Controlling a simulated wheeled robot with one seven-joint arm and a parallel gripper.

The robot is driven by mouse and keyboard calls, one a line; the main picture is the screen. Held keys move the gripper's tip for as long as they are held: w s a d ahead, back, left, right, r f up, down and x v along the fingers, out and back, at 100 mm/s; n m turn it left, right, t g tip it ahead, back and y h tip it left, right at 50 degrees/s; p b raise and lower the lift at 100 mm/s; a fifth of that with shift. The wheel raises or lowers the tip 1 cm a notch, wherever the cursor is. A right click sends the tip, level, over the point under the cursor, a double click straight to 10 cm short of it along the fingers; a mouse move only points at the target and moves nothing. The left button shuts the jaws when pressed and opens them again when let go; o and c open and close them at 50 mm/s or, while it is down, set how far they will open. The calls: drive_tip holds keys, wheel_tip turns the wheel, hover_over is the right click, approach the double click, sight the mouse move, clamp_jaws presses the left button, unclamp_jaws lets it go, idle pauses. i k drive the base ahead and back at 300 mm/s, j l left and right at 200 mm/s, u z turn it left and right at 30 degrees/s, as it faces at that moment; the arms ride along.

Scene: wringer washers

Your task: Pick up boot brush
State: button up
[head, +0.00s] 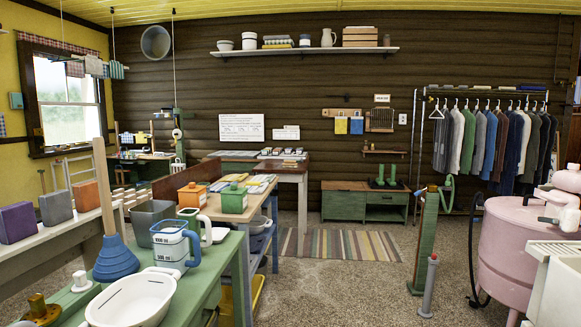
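I cannot pick out a boot brush with certainty in the head view. A pair of dark green boot-like shapes (386,182) stands on a low green cabinet (345,204) with a wooden top against the back wall. Just above it, a small wooden wall shelf (385,152) carries something too small to name. My gripper is not in view, so I cannot see whether it is open or holds anything.
A green table (205,272) at the near left bears a white basin (133,299), a blue plunger (115,260) and a blue jug (172,245). A pink washer (508,250) and a green post (427,240) stand right. Speckled floor (340,285) and a striped rug (340,245) lie open between.

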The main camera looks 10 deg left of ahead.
sight(289, 163)
drive_tip(key=i+l+u, duration=0.1)
drive_tip(key=i, duration=6.05)
drive_tip(key=i+u, duration=0.2)
drive_tip(key=i, duration=0.25)
drive_tip(key=i+l+u, duration=0.2)
drive_tip(key=i, duration=0.3)
drive_tip(key=i+l+u, duration=0.15)
drive_tip(key=i, duration=0.3)
drive_tip(key=l, duration=0.05)
